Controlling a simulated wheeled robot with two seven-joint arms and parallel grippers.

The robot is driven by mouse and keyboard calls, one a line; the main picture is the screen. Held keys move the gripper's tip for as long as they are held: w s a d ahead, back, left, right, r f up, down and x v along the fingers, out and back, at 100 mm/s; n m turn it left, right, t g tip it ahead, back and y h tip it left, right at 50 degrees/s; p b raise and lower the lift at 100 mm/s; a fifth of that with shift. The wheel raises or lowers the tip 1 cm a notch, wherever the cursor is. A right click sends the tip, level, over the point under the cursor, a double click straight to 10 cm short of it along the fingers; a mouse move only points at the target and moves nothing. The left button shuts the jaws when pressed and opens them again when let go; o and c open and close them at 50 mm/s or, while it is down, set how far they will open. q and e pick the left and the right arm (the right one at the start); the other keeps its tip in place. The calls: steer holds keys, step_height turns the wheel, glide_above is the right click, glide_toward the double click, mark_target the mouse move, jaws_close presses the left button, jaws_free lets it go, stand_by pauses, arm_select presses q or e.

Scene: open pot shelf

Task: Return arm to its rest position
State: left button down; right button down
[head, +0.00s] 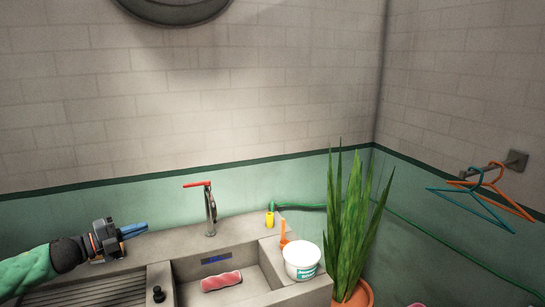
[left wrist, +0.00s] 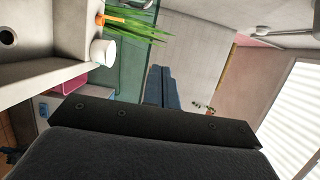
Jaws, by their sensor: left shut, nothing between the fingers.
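My left gripper (head: 134,230) comes in from the left in the head view, above the ribbed drainboard on the left side of the sink counter. Its blue fingers are shut with nothing between them and point right toward the tap. The closed fingers also show in the left wrist view (left wrist: 162,88), apart from any object. My left arm has a green sleeve and a dark wrist. My right gripper does not show in either view.
A sink (head: 255,284) holds a pink roll (head: 221,281). A red-handled tap (head: 210,208) stands behind it. A white tub (head: 301,260) sits on the right rim near a potted plant (head: 352,225). Hangers (head: 485,195) hang on the right wall. Air above the counter is clear.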

arm_select(q)
steer(key=s+d+f+n+t+y, duration=0.1)
steer(key=s+d+f+n+y, duration=0.3)
steer(key=d+f+n, duration=0.45)
steer(key=s+d+f+n+t+y, duration=0.2)
steer(key=s+d+f+n+y, duration=0.3)
steer(key=d+f, duration=0.55)
steer(key=s+a+f+n+g+y, duration=0.15)
steer(key=s+f+n+g, duration=0.3)
steer(key=s, duration=0.55)
steer(key=s+f+n+g+y, duration=0.2)
steer(key=s+f+n+g, duration=0.3)
steer(key=s, duration=0.6)
steer(key=s+a+f+n+g+y, duration=0.1)
steer(key=s+f+n+g, duration=0.15)
steer(key=s+f, duration=0.55)
steer(key=s+d+f, duration=0.1)
steer(key=s+f, duration=0.1)
steer(key=f, duration=0.8)
steer(key=s+d+f, duration=0.2)
steer(key=f, duration=0.9)
steer(key=s+d+f+g, duration=0.1)
steer(key=s+f, duration=0.1)
steer(key=f, duration=0.8)
steer(key=shift+d+f, duration=0.25)
steer(key=shift+f, duration=0.05)
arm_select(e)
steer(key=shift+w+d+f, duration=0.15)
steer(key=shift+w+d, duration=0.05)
